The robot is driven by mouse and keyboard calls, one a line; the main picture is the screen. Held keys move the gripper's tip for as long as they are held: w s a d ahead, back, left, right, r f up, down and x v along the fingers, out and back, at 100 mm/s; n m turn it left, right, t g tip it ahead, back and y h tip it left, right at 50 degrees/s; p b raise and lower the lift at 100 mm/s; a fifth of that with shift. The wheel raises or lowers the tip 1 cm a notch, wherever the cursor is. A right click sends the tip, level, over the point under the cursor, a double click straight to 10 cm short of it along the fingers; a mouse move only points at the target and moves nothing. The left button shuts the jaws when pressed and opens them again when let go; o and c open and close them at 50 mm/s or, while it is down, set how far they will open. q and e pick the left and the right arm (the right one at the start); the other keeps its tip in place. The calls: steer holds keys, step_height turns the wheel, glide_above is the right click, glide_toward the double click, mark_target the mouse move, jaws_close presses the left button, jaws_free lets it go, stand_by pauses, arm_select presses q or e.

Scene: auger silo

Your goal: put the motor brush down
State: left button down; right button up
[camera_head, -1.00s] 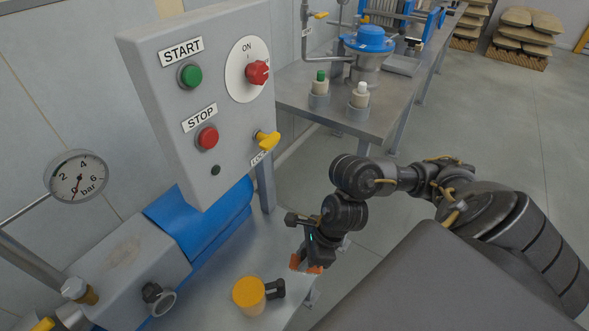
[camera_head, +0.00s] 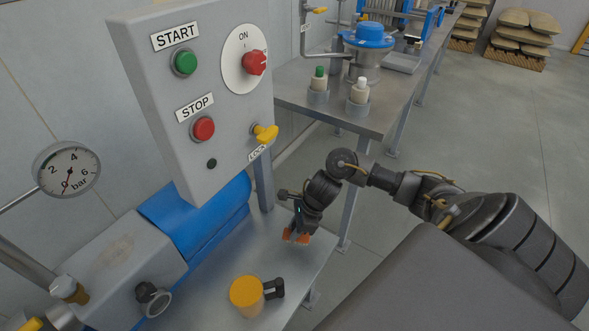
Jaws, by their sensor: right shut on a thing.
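My right gripper (camera_head: 297,238) is over the metal bench top (camera_head: 215,262), near its right edge and beyond the yellow cylinder. It points down, with orange at its fingertips. It is shut on the motor brush, which is too small and too covered by the fingers to make out. I cannot tell whether the brush touches the bench. My left gripper is not in view.
A yellow cylinder (camera_head: 246,294) with a black side part stands on the bench near the front. The grey control box (camera_head: 225,100) overhangs the bench on the left. Bare bench surrounds the gripper.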

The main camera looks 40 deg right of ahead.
steer(key=shift+w+f, duration=0.15)
steer(key=shift+f, duration=0.05)
step_height(320, 180, down, 2)
steer(key=shift+f, duration=0.15)
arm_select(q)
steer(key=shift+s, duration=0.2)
arm_select(e)
steer(key=shift+w+d+f, duration=0.1)
steer(key=shift+f, duration=0.35)
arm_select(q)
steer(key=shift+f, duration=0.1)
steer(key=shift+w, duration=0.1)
arm_select(e)
steer(key=shift+f, duration=0.1)
steer(key=o, duration=0.9)
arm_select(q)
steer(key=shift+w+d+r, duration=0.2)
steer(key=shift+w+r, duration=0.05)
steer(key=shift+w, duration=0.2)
